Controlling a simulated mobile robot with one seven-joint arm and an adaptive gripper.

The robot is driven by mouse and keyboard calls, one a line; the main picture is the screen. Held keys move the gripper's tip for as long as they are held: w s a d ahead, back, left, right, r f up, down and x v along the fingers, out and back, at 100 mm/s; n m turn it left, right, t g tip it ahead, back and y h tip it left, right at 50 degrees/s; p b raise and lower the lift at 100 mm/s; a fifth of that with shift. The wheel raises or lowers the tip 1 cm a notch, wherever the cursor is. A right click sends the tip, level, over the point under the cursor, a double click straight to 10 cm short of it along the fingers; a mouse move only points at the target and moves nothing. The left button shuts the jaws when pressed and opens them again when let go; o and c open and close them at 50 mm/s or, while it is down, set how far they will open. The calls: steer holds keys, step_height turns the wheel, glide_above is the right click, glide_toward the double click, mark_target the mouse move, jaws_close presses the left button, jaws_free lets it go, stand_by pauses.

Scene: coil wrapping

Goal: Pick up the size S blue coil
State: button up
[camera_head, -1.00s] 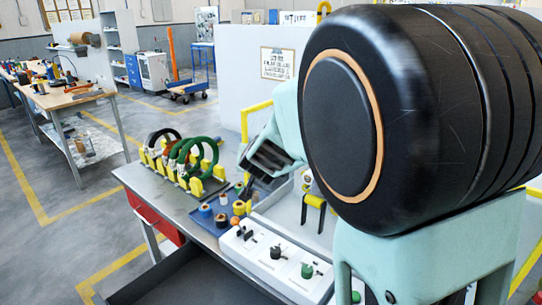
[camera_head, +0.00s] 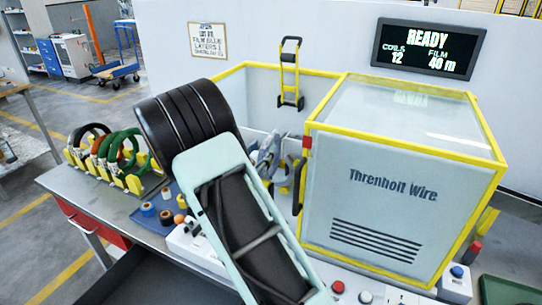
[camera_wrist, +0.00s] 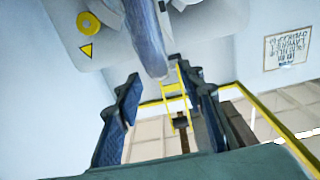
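My gripper (camera_wrist: 162,80) is open in the wrist view, its two dark blue fingers apart. A blue-grey curved band (camera_wrist: 147,40) comes down from the top edge, just beyond and between the fingertips. It may be a coil seen edge-on; I cannot tell its size or whether it is the blue S coil. The fingers do not visibly hold it. In the head view, blue-grey parts (camera_head: 270,155) show beside the machine, partly hidden by my arm, and I cannot separate gripper from coil there. The rack (camera_head: 132,182) at the left holds black, red and green coils.
The yellow-framed machine cover (camera_head: 400,190) stands close at the right. A display (camera_head: 428,48) reads READY, coils 12, film 40 m. A blue tray (camera_head: 150,217) holds small spools. Red (camera_head: 338,287) and blue (camera_head: 457,271) buttons sit at the front. A yellow hand truck (camera_head: 290,75) stands behind.

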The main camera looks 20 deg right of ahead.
mark_target(268, 140)
steer(key=x, duration=0.2)
steer(key=p+x, duration=0.1)
steer(key=x, duration=0.3)
steer(key=shift+w+d+r, duration=0.25)
steer(key=shift+w+d, duration=0.05)
jaws_close()
